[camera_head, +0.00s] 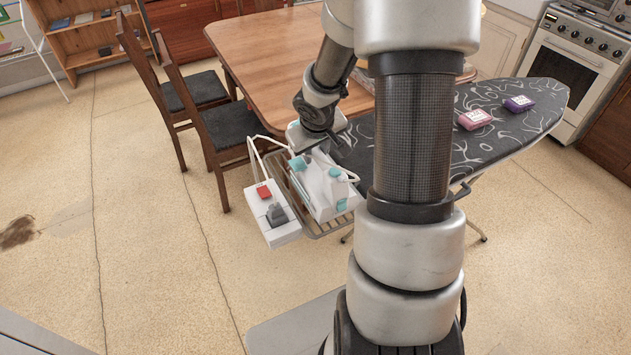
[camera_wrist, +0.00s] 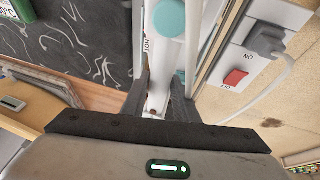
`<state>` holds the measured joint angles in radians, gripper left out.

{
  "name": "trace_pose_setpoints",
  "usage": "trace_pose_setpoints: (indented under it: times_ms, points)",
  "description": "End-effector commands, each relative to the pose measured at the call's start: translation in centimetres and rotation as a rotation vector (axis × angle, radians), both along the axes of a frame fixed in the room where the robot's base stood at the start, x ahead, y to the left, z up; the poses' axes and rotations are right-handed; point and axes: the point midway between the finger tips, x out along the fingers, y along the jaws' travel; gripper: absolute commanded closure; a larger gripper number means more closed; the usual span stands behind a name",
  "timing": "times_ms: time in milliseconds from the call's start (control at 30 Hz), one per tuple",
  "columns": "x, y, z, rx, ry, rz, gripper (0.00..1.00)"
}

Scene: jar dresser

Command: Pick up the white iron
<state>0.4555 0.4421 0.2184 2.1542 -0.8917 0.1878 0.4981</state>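The white iron (camera_head: 325,188) has teal parts and stands on the wire rest at the near end of the ironing board. My gripper (camera_head: 312,150) is at the iron's top in the head view, where its fingers are hidden. In the wrist view the two dark fingers (camera_wrist: 160,98) lie close on both sides of a narrow white part of the iron (camera_wrist: 158,92), with little or no gap. The gripper looks shut on it. A round teal part (camera_wrist: 170,18) shows just ahead. I see no clear lift off the rest.
A white socket box with a red switch (camera_head: 264,192) and a plugged-in cord is beside the iron. The patterned ironing board (camera_head: 510,125) carries a pink box (camera_head: 474,119) and a purple box (camera_head: 519,103). A wooden table (camera_head: 265,50) and chairs (camera_head: 238,125) stand close behind. Floor at left is free.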

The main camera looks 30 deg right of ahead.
Motion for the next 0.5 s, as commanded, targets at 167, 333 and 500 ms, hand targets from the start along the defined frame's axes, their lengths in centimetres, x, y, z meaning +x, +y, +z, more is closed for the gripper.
trace_pose_setpoints:
  times_ms: [167, 333, 500]
  points:
    - [0.11, -0.06, -0.05, 0.0, -0.001, -0.001, 0.73]
    - [0.08, -0.06, -0.05, 0.0, -0.001, -0.001, 0.92]
    - [0.07, -0.06, -0.06, -0.001, 0.0, -0.001, 1.0]
